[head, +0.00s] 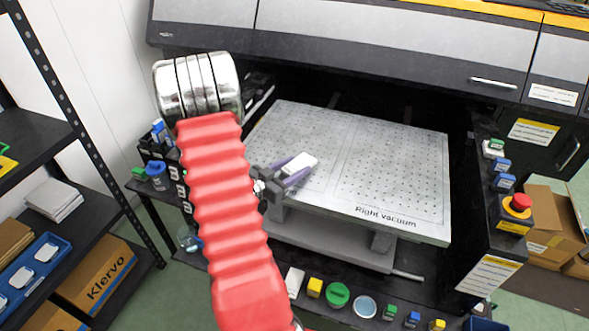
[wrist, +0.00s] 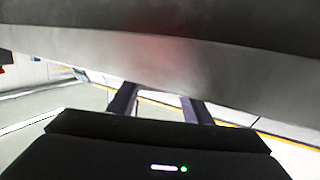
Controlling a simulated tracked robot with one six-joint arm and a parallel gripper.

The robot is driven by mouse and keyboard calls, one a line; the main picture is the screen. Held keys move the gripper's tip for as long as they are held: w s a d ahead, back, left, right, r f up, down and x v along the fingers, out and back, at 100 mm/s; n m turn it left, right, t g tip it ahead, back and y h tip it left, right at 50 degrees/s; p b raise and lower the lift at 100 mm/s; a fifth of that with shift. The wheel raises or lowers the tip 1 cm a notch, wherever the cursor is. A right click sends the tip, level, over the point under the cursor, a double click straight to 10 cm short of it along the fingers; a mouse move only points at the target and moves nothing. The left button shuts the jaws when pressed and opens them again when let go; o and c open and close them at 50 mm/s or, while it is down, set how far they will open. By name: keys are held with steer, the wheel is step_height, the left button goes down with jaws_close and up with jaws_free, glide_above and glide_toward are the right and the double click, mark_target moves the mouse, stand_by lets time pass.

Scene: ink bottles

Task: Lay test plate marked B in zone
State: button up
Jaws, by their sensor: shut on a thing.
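My gripper (head: 299,170) is over the left part of the perforated bed (head: 385,165) in the head view. It is shut on a small white plate (head: 302,162), and any letter on the plate is too small to read. The bed bears faint outlined areas and the words "Right vacuum" near its front edge. I cannot tell whether the plate touches the bed. In the wrist view my gripper (wrist: 158,95) shows two dark fingers running up to a large grey surface that hides their tips.
The dark machine body (head: 380,45) overhangs the bed's back. A red stop button (head: 520,202) and bottles stand on the right. Jars and caps, including a green lid (head: 338,294), line the front ledge. A shelf (head: 75,125) stands left. The bed's middle and right are clear.

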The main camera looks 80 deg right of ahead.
steer(key=shift+f, duration=0.45)
steer(key=shift+f, duration=0.1)
steer(key=o, duration=1.1)
steer(key=v, duration=1.2)
steer(key=shift+w, duration=0.15)
